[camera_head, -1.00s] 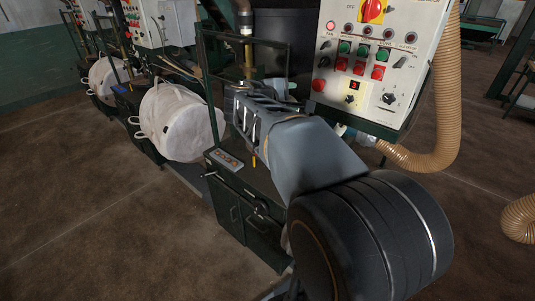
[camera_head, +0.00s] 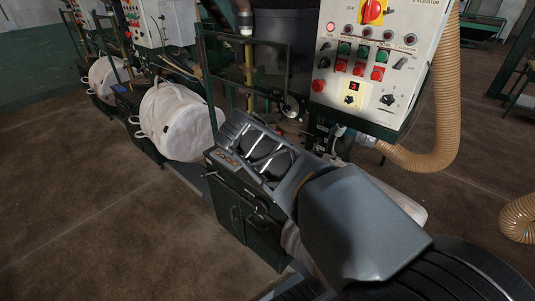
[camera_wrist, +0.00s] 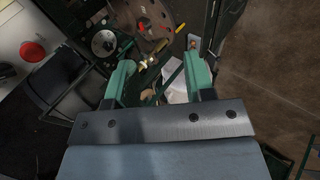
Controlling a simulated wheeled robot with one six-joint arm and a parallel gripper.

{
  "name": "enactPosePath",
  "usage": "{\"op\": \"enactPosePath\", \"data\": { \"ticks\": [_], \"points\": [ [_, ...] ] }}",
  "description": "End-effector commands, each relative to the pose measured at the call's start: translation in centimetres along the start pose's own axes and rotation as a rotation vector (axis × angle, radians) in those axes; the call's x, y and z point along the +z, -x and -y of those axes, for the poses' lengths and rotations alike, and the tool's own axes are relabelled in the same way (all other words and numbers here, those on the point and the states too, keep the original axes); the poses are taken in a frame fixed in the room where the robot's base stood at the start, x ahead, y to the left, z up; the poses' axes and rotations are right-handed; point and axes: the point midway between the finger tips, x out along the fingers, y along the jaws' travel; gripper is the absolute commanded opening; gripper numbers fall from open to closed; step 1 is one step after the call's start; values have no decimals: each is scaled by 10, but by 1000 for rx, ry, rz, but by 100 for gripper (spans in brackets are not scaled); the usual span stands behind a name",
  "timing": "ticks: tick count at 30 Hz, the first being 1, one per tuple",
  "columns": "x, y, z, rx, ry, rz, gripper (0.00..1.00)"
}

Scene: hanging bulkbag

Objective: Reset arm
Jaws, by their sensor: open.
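My gripper shows in the wrist view (camera_wrist: 159,68) with its two green fingers wide apart and nothing held between them. Behind the gap, brass-coloured fittings, a pale patch and a dark round plate show at a distance. In the head view my grey arm reaches from the lower right toward the dark green machine frame (camera_head: 240,205). The fingers are hidden there behind the wrist and forearm. The arm hides part of the machine and most of a white bag (camera_head: 408,206) behind it.
A control panel (camera_head: 375,55) with coloured buttons stands close above the arm. A ribbed tan hose (camera_head: 447,100) hangs to its right. White bulk bags (camera_head: 180,122) hang at the left. Brown floor (camera_head: 80,210) is clear at the lower left.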

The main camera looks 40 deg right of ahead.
Motion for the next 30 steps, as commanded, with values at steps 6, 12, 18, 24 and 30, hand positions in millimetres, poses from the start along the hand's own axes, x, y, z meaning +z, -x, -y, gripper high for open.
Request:
{"op": "enactPosePath", "data": {
  "ticks": [6, 12, 18, 24, 30],
  "points": [
    [0, 0, 3, -12, -8, -4, 49],
    [0, 0, 3, -11, -8, -3, 49],
    [0, 0, 3, -11, -8, -3, 49],
    [2, -4, 26, -107, -93, -8, 49],
    [11, 9, 101, -399, -310, -40, 49]
  ]
}}
